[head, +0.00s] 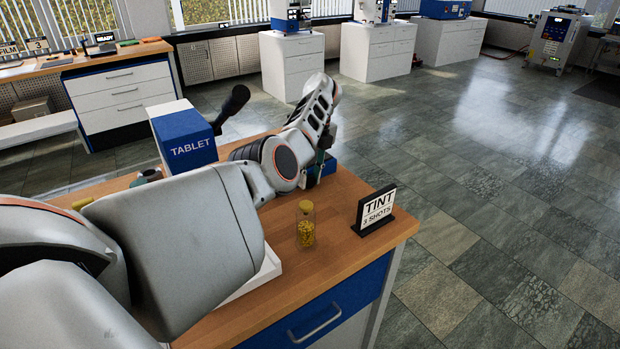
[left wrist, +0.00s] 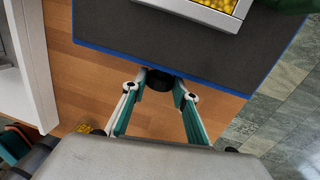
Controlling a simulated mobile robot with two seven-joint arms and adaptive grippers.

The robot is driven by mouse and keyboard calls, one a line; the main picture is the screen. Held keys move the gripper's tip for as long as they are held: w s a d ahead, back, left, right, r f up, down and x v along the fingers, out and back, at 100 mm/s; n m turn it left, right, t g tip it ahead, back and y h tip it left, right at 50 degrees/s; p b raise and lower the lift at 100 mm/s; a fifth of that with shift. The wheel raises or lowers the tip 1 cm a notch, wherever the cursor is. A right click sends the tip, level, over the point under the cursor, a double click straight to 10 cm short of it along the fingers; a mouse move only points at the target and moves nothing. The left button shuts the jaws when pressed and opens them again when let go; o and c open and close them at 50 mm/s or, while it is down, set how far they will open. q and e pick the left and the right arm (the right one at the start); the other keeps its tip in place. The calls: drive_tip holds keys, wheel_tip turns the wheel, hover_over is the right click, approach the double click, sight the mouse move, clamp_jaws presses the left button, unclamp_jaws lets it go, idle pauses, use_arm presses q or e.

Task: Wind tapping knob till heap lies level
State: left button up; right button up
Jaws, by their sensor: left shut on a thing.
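My left gripper (head: 319,166) reaches over the bench to a low blue device (head: 329,169), which my arm partly hides. In the left wrist view, my left gripper (left wrist: 160,84) is shut on a dark round knob (left wrist: 159,80) at the edge of the device's dark grey, blue-edged base (left wrist: 130,32). A pale tray (left wrist: 190,9) with yellow granules (left wrist: 222,3) sits on that base, cut off by the frame. The whole heap is out of view, so its level cannot be told.
A jar of yellow pellets (head: 306,228) and a TINT 3 SHOTS sign (head: 374,209) stand near the bench's right end. A white tray (head: 262,272) lies partly behind my arm. A blue and white TABLET box (head: 186,138) stands at the back. Grey floor is clear to the right.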

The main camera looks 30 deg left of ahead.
sight(312, 176)
use_arm(q)
drive_tip(key=o, duration=0.8)
drive_tip(key=shift+a, duration=0.1)
drive_tip(key=shift+w+d+r, duration=0.1)
drive_tip(key=shift+r, duration=1.15)
drive_tip(key=shift+w+d+r, duration=0.1)
drive_tip(key=shift+w+r, duration=0.05)
drive_tip(key=shift+r, duration=1.05)
drive_tip(key=shift+w+d+r, duration=0.1)
drive_tip(key=shift+r, duration=1.15)
